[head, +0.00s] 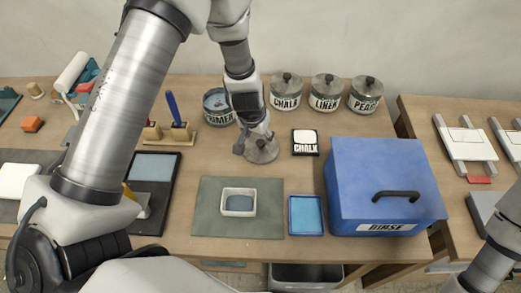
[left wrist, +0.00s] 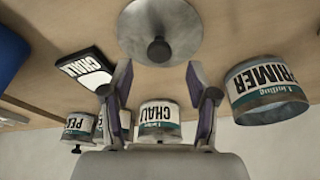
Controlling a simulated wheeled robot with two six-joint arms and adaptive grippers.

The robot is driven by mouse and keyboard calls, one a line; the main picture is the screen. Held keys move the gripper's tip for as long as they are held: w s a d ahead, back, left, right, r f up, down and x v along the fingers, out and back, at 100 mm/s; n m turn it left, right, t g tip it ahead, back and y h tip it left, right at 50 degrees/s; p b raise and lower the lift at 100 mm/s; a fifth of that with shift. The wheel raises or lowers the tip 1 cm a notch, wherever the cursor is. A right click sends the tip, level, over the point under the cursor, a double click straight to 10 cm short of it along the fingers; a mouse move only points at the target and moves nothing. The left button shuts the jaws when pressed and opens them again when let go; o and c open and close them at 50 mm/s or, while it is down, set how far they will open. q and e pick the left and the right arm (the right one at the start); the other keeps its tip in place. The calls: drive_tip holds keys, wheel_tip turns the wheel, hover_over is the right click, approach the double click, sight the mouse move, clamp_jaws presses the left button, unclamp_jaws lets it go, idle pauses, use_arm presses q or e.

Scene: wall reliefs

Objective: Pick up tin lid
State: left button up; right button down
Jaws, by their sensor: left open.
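The tin lid (head: 262,152) is a round grey metal disc with a dark knob, lying flat on the wooden table behind the green mat. It also shows in the left wrist view (left wrist: 172,20), at the top centre with its knob towards the fingers. My left gripper (head: 254,140) is over the lid's back part and hides some of it. In the left wrist view its two fingers (left wrist: 158,78) are spread, with nothing between them. The PRIMER tin (head: 215,108) stands without a lid just left of the gripper. My right gripper is out of view.
Lidded CHALK (head: 285,93), LINEN (head: 325,93) and PEARL (head: 364,97) tins stand at the back. A CHALK card (head: 305,142) lies right of the lid. A blue RINSE box (head: 375,165) is further right. A white dish (head: 250,193) sits on the green mat (head: 205,215).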

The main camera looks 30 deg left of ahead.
sight(261, 142)
use_arm(q)
drive_tip(key=b+x, duration=0.1)
drive_tip(key=x, duration=0.4)
drive_tip(key=shift+d, duration=0.15)
drive_tip(key=shift+f, duration=0.1)
clamp_jaws()
